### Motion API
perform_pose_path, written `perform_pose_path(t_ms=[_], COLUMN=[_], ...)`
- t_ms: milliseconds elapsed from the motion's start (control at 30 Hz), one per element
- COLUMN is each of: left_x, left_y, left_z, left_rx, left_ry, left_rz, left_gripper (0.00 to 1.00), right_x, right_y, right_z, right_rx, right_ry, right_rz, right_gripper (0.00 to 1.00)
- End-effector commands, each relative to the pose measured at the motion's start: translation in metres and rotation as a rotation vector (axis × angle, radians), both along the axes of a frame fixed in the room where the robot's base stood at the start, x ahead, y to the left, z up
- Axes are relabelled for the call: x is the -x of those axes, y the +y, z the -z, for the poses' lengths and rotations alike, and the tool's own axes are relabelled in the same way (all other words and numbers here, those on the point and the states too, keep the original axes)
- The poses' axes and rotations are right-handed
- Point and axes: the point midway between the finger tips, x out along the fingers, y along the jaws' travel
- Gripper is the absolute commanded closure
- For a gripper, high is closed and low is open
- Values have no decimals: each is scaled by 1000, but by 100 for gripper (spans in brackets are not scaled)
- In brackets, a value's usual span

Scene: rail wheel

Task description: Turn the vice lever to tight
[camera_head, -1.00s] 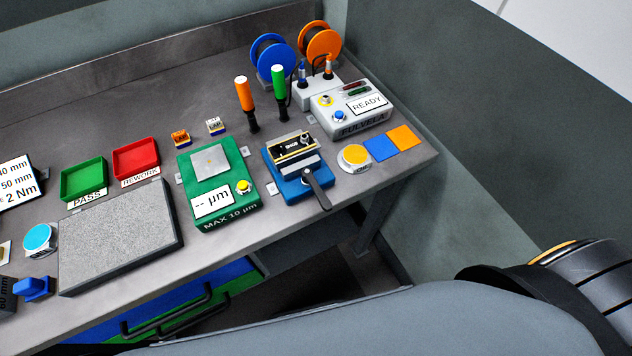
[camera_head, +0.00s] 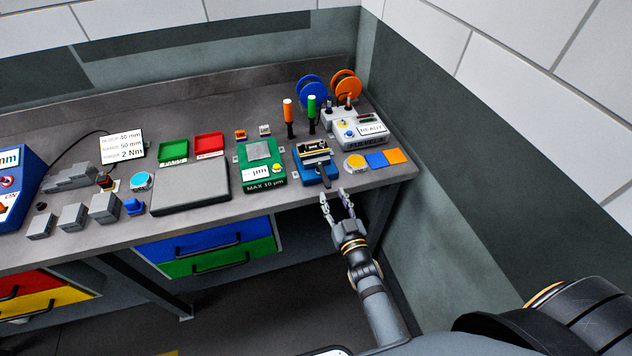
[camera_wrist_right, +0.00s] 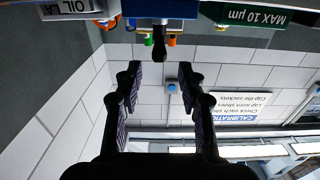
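The blue vice (camera_head: 314,176) stands at the bench's front edge, with a part marked with dark lettering in its jaws. Its black lever (camera_head: 325,180) points out toward the front edge. My right gripper (camera_head: 335,196) is open and empty in front of the bench edge, just short of the lever. In the right wrist view, the upside-down vice (camera_wrist_right: 160,9) is at the top. The lever (camera_wrist_right: 159,45) shows between and just beyond the spread fingertips (camera_wrist_right: 157,76), apart from both. My left gripper is not in view.
Left of the vice is a green gauge (camera_head: 264,180) marked MAX 10 µm. Space before the bench's front edge is free.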

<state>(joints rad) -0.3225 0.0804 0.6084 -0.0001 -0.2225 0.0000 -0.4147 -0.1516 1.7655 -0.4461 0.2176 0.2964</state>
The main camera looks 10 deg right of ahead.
Motion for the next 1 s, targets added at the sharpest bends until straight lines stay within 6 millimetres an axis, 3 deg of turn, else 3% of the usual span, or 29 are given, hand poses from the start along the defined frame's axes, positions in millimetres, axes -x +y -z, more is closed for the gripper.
perform_pose_path(t_ms=[167, 333, 467, 700, 1000], left_x=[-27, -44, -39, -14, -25], left_y=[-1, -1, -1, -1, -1], left_z=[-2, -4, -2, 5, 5], left_rx=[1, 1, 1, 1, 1], left_ry=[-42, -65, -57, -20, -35], left_rz=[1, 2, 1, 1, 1], left_gripper=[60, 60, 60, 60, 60], right_x=[-3, -25, -54, -95, -106], right_y=[0, 1, 2, 3, 3], right_z=[-8, -9, -8, -7, -8], right_rx=[-1, -1, -1, 0, 1], right_ry=[-18, -19, -18, -15, -14], right_rz=[0, 0, 0, 0, 0], right_gripper=[60, 60, 60, 60, 60])
